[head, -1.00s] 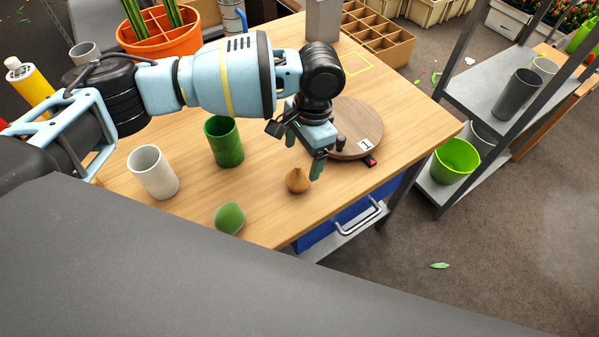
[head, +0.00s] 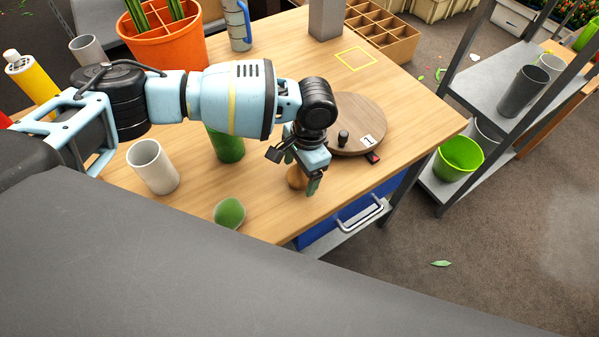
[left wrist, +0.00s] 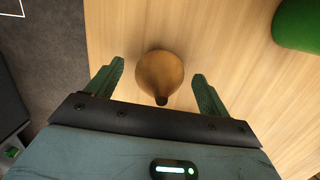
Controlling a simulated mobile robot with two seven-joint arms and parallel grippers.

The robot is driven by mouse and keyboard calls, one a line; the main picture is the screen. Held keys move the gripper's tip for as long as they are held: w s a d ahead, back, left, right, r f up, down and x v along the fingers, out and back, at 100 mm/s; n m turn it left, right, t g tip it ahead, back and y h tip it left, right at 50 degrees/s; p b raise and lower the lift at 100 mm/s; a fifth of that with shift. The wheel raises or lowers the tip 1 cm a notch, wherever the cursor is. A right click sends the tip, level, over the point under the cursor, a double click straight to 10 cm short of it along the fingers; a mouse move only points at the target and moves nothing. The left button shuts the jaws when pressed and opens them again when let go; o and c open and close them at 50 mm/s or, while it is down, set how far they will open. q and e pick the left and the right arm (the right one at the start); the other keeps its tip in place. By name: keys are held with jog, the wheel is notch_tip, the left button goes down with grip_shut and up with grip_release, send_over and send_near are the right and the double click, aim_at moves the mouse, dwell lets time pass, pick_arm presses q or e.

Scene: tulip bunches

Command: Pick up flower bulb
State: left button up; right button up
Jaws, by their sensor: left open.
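The brown flower bulb (head: 296,177) sits on the wooden table, partly hidden behind my left gripper (head: 302,178) in the head view. In the left wrist view, the bulb (left wrist: 160,75) lies between the two green fingertips of the left gripper (left wrist: 158,84), with a gap on each side. The left gripper is open, and its fingers do not appear to touch the bulb. My right gripper is not in view.
A green cup (head: 228,146), a white cup (head: 153,167) and a small green-topped cup (head: 229,213) stand left of the bulb. A round wooden turntable (head: 352,118) is behind the gripper. The table's front edge is close.

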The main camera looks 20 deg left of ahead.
pick_arm(q)
jog(key=c, duration=1.1)
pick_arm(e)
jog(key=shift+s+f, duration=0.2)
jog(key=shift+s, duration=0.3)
pick_arm(q)
jog(key=shift+r, duration=0.1)
jog(key=shift+r, duration=0.5)
notch_tip(320, 180, up, 2)
jog(key=shift+r, duration=0.15)
jog(key=s+d+r+p, duration=0.1)
jog(key=s+d, duration=0.9)
jog(key=s, duration=0.1)
jog(key=shift+s+d+r, duration=0.3)
jog(key=shift+s+d, duration=0.05)
jog(key=shift+s, duration=0.05)
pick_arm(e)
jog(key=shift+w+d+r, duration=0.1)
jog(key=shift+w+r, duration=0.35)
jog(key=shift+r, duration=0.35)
